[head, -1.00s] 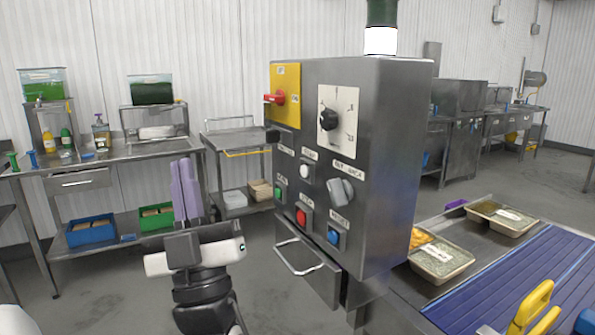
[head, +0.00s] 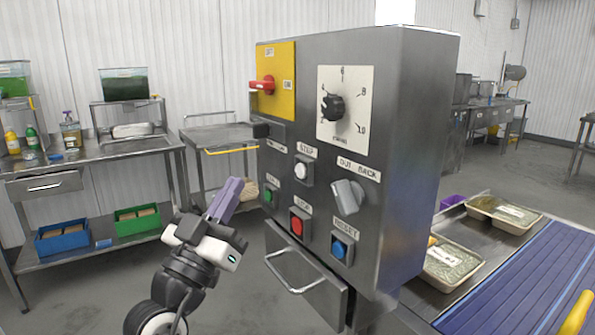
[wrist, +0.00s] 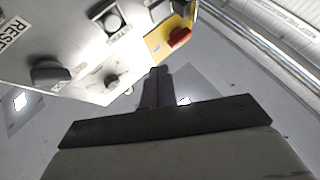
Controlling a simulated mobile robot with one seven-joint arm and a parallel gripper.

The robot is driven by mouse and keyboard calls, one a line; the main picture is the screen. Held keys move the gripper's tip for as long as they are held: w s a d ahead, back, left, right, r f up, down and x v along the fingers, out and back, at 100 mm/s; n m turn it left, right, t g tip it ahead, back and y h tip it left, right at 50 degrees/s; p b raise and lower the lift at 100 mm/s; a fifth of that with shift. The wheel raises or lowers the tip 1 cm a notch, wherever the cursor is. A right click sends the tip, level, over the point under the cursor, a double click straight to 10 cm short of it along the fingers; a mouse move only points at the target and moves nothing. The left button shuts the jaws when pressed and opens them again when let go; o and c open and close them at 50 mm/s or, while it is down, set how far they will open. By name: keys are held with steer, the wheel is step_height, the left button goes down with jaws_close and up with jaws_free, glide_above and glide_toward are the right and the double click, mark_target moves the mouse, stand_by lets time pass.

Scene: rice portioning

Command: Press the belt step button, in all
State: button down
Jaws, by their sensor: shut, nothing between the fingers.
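The belt step button is a white round button (head: 301,171) under a STEP label on the front of the grey metal control box (head: 415,130). My gripper (head: 232,190) has its purple fingers shut and empty. It is in front of the box, left of and a little below the step button in the head view. In the wrist view my gripper's fingers (wrist: 157,75) point toward the panel, with the yellow switch plate (wrist: 172,42) beyond their tips. I see no contact with the button.
Near the step button are a green button (head: 267,197), a red button (head: 296,226), a blue reset button (head: 339,249), a grey selector knob (head: 347,196) and a black dial (head: 332,107). A drawer handle (head: 290,274) juts out below. The blue belt (head: 525,285) runs at the right.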

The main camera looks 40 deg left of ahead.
mark_target(303, 170)
steer(key=w+d+p, duration=0.2)
steer(key=w+d, duration=0.1)
steer(key=w, duration=0.5)
steer(key=shift+d+p, duration=0.2)
steer(key=shift+p, duration=0.15)
steer(key=shift+w, duration=0.15)
stand_by(1.9)
steer(key=shift+w+d, duration=0.15)
steer(key=shift+w, duration=0.15)
